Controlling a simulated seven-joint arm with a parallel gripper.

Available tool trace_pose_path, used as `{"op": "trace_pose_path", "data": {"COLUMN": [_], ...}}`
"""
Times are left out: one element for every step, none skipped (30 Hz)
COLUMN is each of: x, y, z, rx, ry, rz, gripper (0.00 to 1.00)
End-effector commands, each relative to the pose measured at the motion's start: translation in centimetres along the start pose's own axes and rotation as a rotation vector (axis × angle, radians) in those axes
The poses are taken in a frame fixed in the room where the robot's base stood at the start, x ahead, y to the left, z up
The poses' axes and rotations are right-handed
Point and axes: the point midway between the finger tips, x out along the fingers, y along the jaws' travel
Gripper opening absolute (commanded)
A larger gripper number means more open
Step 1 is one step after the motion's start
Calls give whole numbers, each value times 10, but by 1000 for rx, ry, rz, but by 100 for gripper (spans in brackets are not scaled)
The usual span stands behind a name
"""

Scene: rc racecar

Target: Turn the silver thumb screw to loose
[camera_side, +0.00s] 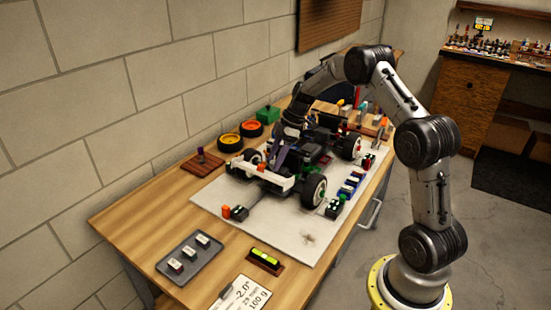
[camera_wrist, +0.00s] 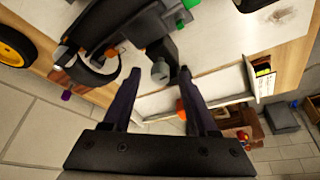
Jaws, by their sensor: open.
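The silver thumb screw (camera_wrist: 160,71) shows in the wrist view as a small grey knob at the end of a dark part of the race car. My gripper (camera_wrist: 159,74) is open, with one dark finger on each side of the screw. Gaps show between the screw and both fingers; I cannot tell their depth relative to it. In the side view the race car (camera_side: 283,172) stands on a pale mat, and my gripper (camera_side: 279,158) reaches down over its near end. The screw cannot be made out there.
The white wing (camera_wrist: 222,88) with an orange knob (camera_wrist: 181,107) lies close beside the fingers. Yellow and orange-rimmed wheels (camera_side: 230,142) and a green box (camera_side: 268,114) stand near the wall. A grey tray (camera_side: 176,252) and a level (camera_side: 265,257) lie at the near end.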

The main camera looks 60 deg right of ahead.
Motion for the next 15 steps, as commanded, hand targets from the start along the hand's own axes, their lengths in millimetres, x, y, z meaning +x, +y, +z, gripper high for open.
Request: {"op": "trace_pose_path", "data": {"x": [0,0,0,0,0,0,0,0,0,0,0,0,0,0,0], "y": [0,0,0,0,0,0,0,0,0,0,0,0,0,0,0], "z": [0,0,0,0,0,0,0,0,0,0,0,0,0,0,0], "rx": [0,0,0,0,0,0,0,0,0,-1,0,-1,-1,-1,-1], "ry": [0,0,0,0,0,0,0,0,0,0,0,0,0,0,0], "rz": [0,0,0,0,0,0,-1,-1,-1,-1,-1,-1,-1,-1,-1], "gripper": [59,59,59,59,59,57,52,46,39,34,28,21,16,10,3]}}
